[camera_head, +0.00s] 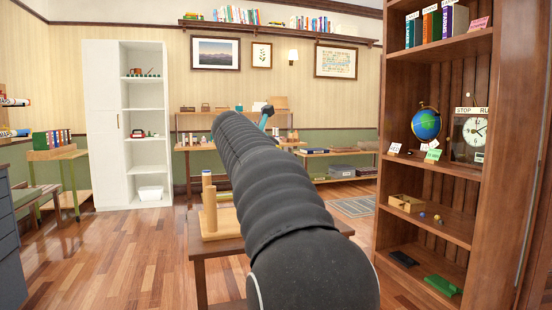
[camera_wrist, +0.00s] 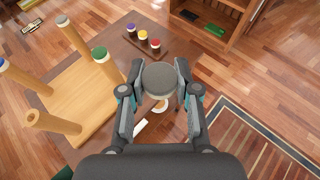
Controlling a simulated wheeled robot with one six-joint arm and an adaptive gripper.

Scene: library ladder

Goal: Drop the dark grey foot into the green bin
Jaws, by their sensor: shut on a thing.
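My gripper (camera_wrist: 160,75) is shut on the dark grey foot (camera_wrist: 160,78), a round grey piece seen from above between the two fingers in the wrist view. The foot is above a dark wooden table; a pale curved shape below it is partly hidden. In the head view my arm hides the gripper and the foot. A low green piece (camera_head: 443,286) lies on the bottom shelf of the brown bookcase; it also shows in the wrist view (camera_wrist: 214,28). I cannot tell whether it is the green bin.
An upturned wooden stool (camera_wrist: 75,100) stands on the table, left of my gripper; some legs have coloured tips. Purple, yellow and red pieces stand on a small rack (camera_wrist: 140,42) ahead. A dark piece (camera_head: 402,258) lies beside the green one. Open floor (camera_head: 120,260) is at left.

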